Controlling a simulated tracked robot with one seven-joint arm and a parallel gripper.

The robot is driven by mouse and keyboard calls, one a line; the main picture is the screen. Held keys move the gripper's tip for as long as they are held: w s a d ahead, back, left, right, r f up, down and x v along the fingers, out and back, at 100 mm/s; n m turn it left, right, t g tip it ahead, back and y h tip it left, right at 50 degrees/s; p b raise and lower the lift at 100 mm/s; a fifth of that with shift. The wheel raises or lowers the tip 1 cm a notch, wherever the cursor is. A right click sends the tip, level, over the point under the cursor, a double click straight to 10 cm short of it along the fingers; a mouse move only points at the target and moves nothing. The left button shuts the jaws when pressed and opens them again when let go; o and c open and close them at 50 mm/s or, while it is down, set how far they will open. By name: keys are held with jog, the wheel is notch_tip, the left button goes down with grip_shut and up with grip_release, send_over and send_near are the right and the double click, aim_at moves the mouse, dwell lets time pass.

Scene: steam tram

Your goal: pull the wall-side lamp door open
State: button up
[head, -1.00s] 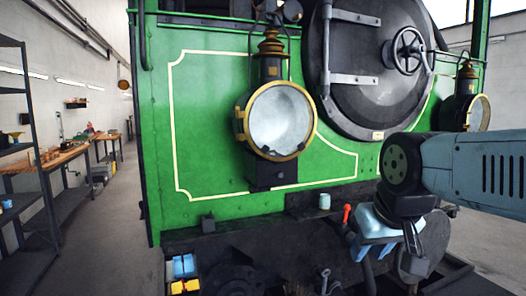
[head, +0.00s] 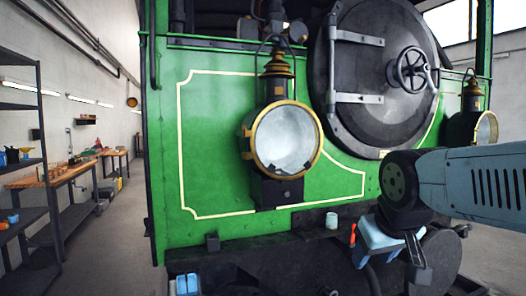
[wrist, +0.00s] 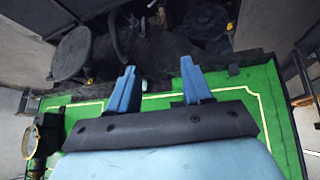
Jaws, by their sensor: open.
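The lamp nearer the left wall (head: 272,190) hangs on the green front of the steam tram in the head view. It has a black body and a brass chimney. Its round glass door (head: 287,138) has a brass rim and looks shut, with a brass fitting on its left edge. My gripper (head: 372,250) is to the right of this lamp and lower, apart from it. In the wrist view my gripper (wrist: 158,83) shows two blue fingers spread apart with nothing between them. A lamp (wrist: 32,140) shows at the left of that view; I cannot tell which.
A second lamp (head: 472,125) is at the right, partly behind my arm. The round smokebox door (head: 368,75) lies between the lamps. A small cup (head: 331,220) and a red handle (head: 353,235) are near my gripper.

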jog(key=w+r+n+t, duration=0.4)
jog(key=w+r+n, duration=0.1)
jog(key=w, duration=0.8)
jog(key=n+t+y, duration=0.3)
jog(key=n+y, duration=0.9)
jog(key=n, duration=0.8)
send_near(249, 157)
jog(key=x, duration=1.2)
jog(key=shift+w+a, duration=0.2)
jog(key=shift+w, duration=0.05)
jog(key=shift+c, duration=0.5)
jog(key=shift+t, duration=0.3)
grip_shut()
